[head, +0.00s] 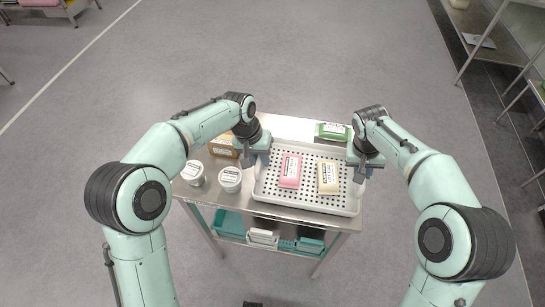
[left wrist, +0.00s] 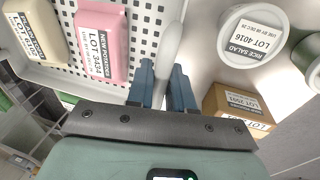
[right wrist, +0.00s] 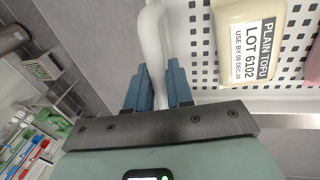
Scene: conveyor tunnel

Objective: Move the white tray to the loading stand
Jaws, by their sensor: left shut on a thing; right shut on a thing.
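The white tray (head: 310,201) is perforated and lies on a metal table, with a pink pack labelled new potatoes (head: 290,171) and a cream pack labelled plain tofu (head: 328,177) in it. My left gripper (head: 263,158) is shut on the tray's left rim; the left wrist view shows its blue fingers on both sides of the rim (left wrist: 172,60). My right gripper (head: 361,178) is shut on the tray's right rim; the right wrist view shows the rim (right wrist: 152,50) between its fingers. I cannot tell which surface is the loading stand.
Two white-lidded tubs, the near one labelled rice salad (head: 230,179) and another (head: 193,173), stand left of the tray. A brown box (head: 222,147) is behind them. A green pack (head: 332,131) sits behind the tray. Open floor surrounds the table; racks stand at right.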

